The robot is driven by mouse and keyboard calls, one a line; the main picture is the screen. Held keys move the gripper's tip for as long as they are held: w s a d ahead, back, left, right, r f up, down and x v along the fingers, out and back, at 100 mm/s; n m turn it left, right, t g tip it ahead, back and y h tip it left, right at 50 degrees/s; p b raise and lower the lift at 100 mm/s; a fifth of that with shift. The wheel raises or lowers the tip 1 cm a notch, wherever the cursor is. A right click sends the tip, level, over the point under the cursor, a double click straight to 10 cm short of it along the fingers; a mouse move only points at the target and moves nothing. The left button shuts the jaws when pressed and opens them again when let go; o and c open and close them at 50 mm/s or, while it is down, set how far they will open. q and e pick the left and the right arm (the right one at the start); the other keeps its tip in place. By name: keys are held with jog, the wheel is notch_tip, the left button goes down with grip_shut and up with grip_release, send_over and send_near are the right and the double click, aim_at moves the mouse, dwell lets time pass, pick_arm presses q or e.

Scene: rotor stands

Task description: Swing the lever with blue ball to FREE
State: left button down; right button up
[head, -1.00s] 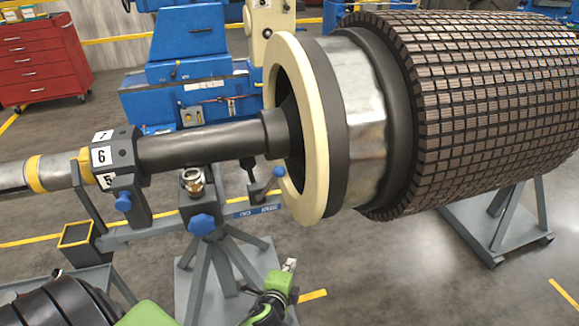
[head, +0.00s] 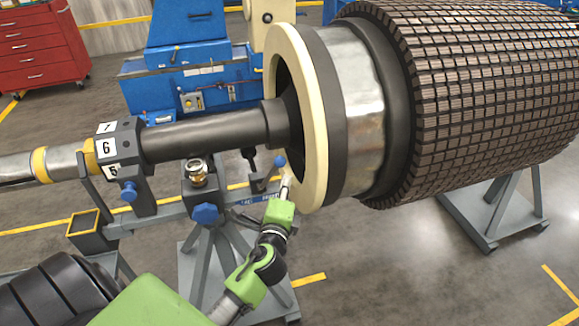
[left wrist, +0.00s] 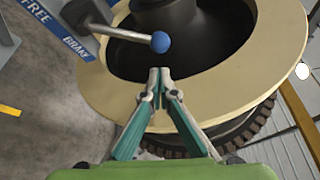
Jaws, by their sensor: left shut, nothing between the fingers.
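The lever's blue ball (head: 280,161) is beside the cream ring of the rotor in the head view. In the left wrist view the blue ball (left wrist: 161,42) ends a grey lever rod (left wrist: 125,35) that runs left to a dark pivot (left wrist: 88,15). A blue label plate (left wrist: 72,30) reading FREE and BRAKE lies beside the pivot. My left gripper (head: 287,182) is just below the ball in the head view. In the left wrist view its fingertips (left wrist: 160,72) are together, empty, and appear apart from the ball. My right gripper is not in view.
The cream ring (head: 297,120) and ribbed rotor (head: 490,85) stand close to the right of the lever. The shaft (head: 205,135) crosses above the stand. Blue knobs (head: 205,213) and a brass fitting (head: 197,174) are on the stand, left of the lever.

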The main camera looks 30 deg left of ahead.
aim_at(270, 174)
pick_arm(q)
jog(key=p+x, duration=0.1)
jog(key=x, duration=0.6)
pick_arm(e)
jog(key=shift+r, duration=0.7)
pick_arm(q)
jog(key=shift+w+a, duration=0.1)
jog(key=shift+a, duration=0.1)
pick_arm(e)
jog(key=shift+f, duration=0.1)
